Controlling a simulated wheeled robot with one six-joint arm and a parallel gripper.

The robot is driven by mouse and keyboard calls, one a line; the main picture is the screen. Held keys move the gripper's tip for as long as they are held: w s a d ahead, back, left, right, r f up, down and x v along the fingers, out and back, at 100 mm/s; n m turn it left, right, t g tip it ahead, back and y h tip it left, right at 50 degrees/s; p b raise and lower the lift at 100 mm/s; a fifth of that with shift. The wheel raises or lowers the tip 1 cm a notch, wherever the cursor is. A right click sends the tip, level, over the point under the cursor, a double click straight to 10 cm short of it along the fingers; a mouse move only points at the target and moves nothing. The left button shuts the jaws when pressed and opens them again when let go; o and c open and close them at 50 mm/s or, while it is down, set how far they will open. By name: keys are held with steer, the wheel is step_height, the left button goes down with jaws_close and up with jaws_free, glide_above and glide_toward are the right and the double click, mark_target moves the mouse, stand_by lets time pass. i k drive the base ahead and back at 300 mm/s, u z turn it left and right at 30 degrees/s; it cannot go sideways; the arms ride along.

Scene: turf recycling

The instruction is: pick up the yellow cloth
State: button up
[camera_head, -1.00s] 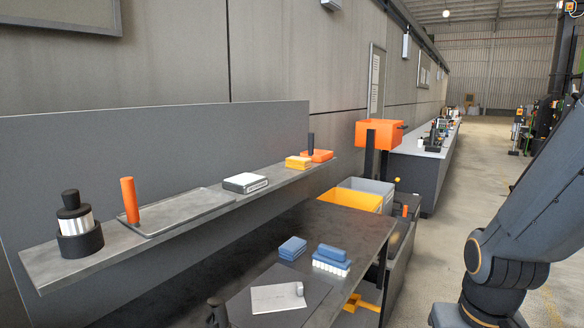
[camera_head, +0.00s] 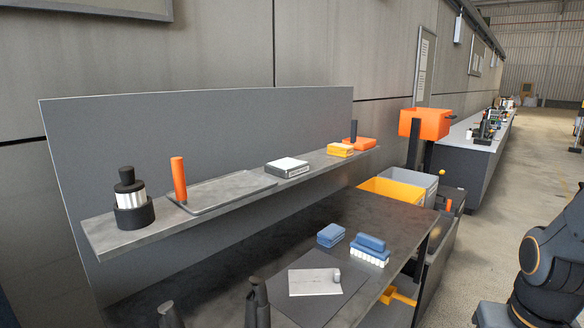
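A small yellow folded block (camera_head: 340,150), which looks like the yellow cloth, lies on the narrow grey shelf (camera_head: 110,238) near its right end. It sits just left of an orange tray-like item (camera_head: 359,144).
A white-topped block (camera_head: 287,167), a flat grey tray (camera_head: 225,190), an orange cylinder (camera_head: 179,180) and a black-and-silver jar (camera_head: 131,200) share the shelf. Yellow and grey bins stand beyond.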

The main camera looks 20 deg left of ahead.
mark_target(337, 150)
steer(key=z, duration=0.55)
steer(key=i, duration=1.85)
steer(key=u, duration=0.7)
